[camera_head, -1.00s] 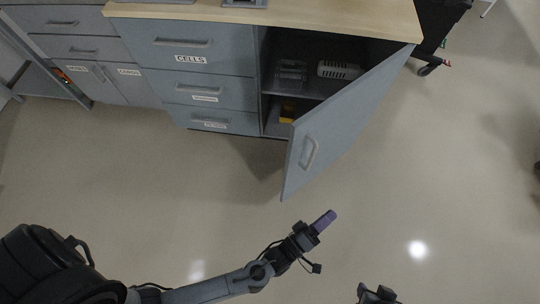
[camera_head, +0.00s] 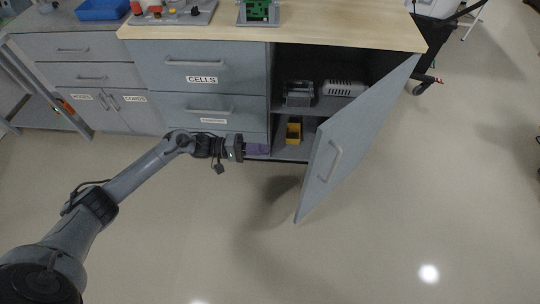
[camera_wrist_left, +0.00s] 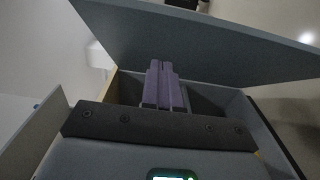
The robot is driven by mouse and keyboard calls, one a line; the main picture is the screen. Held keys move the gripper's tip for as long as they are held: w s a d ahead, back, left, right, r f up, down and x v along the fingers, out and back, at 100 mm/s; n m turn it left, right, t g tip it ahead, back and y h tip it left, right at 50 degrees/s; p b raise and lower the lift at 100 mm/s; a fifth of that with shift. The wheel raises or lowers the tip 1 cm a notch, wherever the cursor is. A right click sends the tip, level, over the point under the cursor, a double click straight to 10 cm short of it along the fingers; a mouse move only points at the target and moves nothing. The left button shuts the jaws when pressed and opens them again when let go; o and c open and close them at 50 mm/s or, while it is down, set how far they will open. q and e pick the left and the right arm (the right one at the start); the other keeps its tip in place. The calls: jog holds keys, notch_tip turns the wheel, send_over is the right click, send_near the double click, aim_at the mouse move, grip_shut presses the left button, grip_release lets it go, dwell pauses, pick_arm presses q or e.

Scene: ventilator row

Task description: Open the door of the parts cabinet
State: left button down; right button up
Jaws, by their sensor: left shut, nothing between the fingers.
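The parts cabinet's grey door (camera_head: 352,140) stands partly open, hinged on its right side, with a bar handle (camera_head: 330,163) on its outer face. The cabinet interior behind it shows a shelf with grey parts. My left gripper (camera_head: 258,149) is shut and empty, with purple fingers, in front of the lower drawers by the left edge of the cabinet opening. In the left wrist view its fingers (camera_wrist_left: 165,88) point toward the opening, and the door (camera_wrist_left: 205,42) spans the top of the picture. My right gripper is out of view.
A yellow bin (camera_head: 293,132) and a light grey slotted part (camera_head: 343,88) are inside the cabinet. Drawers, one labelled CELLS (camera_head: 201,79), are left of it. The wooden worktop (camera_head: 290,38) is above. The floor in front is clear.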

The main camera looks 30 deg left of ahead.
pick_arm(q)
jog(key=w+d, duration=0.3)
jog(key=d, duration=0.8)
jog(key=shift+d, duration=0.3)
